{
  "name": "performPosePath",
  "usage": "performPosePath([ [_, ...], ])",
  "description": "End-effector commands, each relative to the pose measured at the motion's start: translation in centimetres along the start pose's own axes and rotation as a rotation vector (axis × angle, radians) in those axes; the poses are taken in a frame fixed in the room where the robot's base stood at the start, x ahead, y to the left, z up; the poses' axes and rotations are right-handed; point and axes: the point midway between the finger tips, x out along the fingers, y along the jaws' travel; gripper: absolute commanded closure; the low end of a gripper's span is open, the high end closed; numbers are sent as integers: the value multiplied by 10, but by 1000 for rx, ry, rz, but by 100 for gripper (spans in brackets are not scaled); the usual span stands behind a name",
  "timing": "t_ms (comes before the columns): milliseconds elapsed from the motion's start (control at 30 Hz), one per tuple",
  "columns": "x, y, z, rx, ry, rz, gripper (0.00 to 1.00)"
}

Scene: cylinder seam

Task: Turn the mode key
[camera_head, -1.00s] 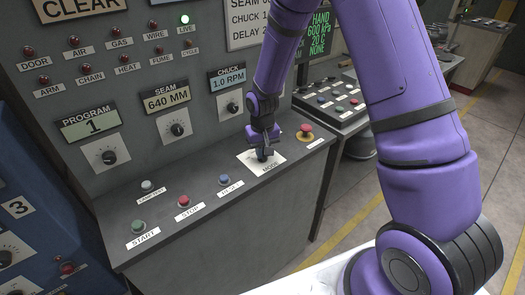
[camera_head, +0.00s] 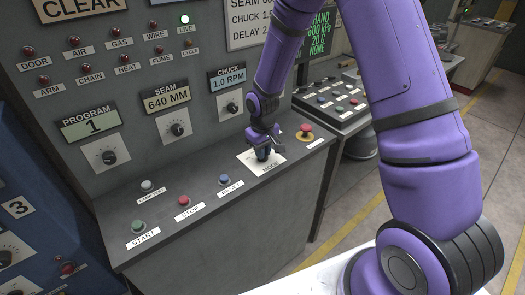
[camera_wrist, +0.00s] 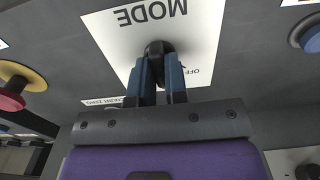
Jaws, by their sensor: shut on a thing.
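The mode key (camera_wrist: 157,50) is a dark knob on a white plate labelled MODE (camera_wrist: 203,22), seen upside down in the wrist view. In the head view the MODE plate (camera_head: 273,166) lies on the sloped console ledge. My gripper (camera_wrist: 157,72) has its two blue-grey fingers on either side of the key and is shut on it. In the head view my gripper (camera_head: 264,152) points down onto the plate, and the key is mostly hidden behind the fingers. Part of the plate's small lettering is covered by the fingers.
A red mushroom button on a yellow base (camera_head: 305,132) stands right of the plate. A blue button (camera_head: 224,180), a red STOP button (camera_head: 184,201) and a green START button (camera_head: 138,227) lie to the left. The panel with dials rises behind.

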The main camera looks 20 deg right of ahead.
Motion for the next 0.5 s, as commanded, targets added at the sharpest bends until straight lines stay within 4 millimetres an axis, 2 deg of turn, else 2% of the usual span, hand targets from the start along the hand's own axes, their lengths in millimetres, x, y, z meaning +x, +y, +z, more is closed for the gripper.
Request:
performPosePath([
  [67, 0, 0, 0, 0, 1, 0, 100],
  [100, 0, 0, 0, 1, 1, 0, 79],
  [200, 0, 0, 0, 1, 1, 0, 61],
  [500, -2, 0, 0, 1, 1, 0, 61],
])
